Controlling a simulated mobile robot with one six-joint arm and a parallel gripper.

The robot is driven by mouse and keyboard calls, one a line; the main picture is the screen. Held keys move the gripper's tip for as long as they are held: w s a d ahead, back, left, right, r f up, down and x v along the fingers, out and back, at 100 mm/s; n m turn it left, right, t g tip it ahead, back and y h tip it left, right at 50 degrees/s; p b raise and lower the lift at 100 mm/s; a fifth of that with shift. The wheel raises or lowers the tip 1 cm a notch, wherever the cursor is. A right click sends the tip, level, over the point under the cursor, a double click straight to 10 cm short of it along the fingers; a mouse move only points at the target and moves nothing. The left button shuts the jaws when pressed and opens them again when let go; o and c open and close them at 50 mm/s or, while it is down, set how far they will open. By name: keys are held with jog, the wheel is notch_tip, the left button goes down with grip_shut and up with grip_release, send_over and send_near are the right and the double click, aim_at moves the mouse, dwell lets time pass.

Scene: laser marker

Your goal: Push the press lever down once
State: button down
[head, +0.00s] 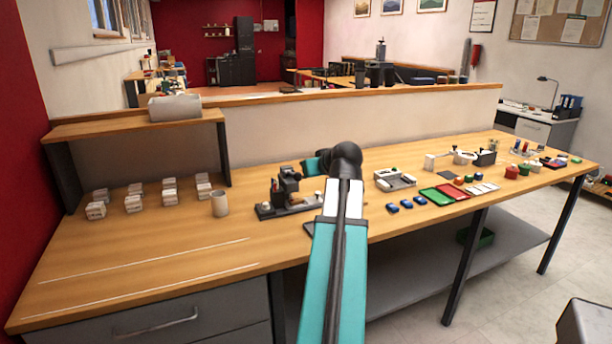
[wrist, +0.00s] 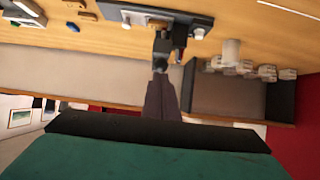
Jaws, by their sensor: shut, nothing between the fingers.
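The small black press (head: 277,191) stands on a dark base plate on the wooden bench, left of my arm in the head view. In the wrist view, its base (wrist: 115,13) shows upside down at the top. My gripper (wrist: 162,46) is shut and empty, its dark fingers reaching to the upper part of the press. In the head view, the gripper (head: 289,172) is a small dark shape at the top of the press. Dark gripper and dark press blend together, so I cannot tell the lever apart or whether the fingers touch it.
A beige cup (head: 220,203) stands left of the press, with several white boxes (head: 133,203) beyond. Right of my arm are blue pieces (head: 406,205), a grey fixture (head: 395,180) and green and red trays (head: 437,196). A low wall (head: 400,125) backs the bench. The front left bench is clear.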

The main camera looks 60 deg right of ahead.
jog(key=v, duration=0.5)
jog(key=shift+s+a, duration=0.1)
dwell(0.8)
